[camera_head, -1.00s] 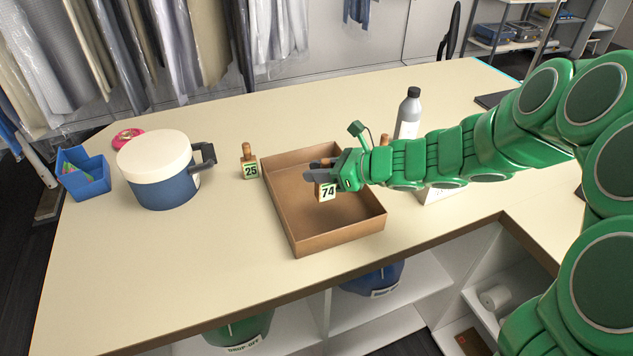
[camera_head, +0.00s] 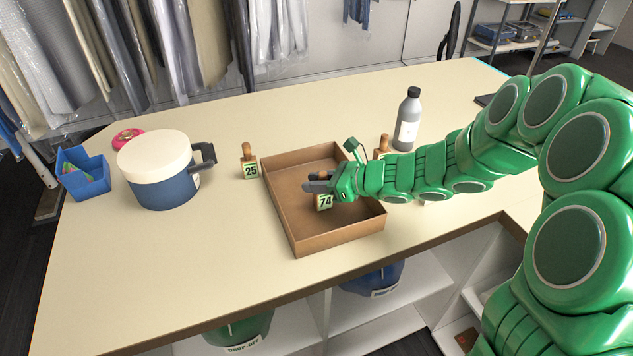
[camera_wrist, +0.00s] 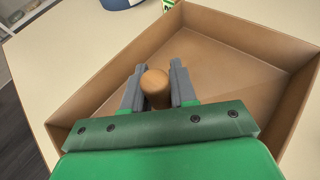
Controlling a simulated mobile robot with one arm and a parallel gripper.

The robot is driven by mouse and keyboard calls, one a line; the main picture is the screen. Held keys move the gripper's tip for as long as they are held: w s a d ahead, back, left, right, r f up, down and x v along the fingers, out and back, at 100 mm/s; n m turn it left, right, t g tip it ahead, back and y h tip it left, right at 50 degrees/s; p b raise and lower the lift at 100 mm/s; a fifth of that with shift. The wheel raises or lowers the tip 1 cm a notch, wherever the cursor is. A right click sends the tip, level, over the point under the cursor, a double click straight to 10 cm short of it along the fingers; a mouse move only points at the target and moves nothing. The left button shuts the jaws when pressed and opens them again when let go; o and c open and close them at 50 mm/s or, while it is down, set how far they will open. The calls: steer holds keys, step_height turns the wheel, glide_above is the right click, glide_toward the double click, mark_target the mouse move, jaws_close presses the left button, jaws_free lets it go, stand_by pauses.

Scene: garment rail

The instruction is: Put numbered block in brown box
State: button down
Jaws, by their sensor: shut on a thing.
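The brown box (camera_head: 283,217) is an open, shallow tray on the counter, and its wall also shows in the wrist view (camera_wrist: 100,92). My gripper (camera_head: 318,184) is over the inside of the box. It is shut on the wooden knob of a numbered block (camera_head: 325,202) marked 74. In the wrist view, the round knob (camera_wrist: 155,84) sits between the two grey fingers. Whether the block's base touches the box floor cannot be told. A second block (camera_head: 250,168), marked 25, stands upright just left of the box. Another wooden knob (camera_head: 384,141) shows behind my arm, its lower part hidden.
A blue and white canister (camera_head: 157,172) and a small blue bin (camera_head: 84,176) stand at the left. A pink ring (camera_head: 128,138) lies behind them. A grey bottle (camera_head: 407,120) stands behind my arm. The counter's front left is clear.

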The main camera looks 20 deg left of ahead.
steer(key=shift+f, duration=0.15)
steer(key=c, duration=0.9)
jaws_free()
steer(key=shift+r, duration=0.2)
steer(key=v, duration=1.2)
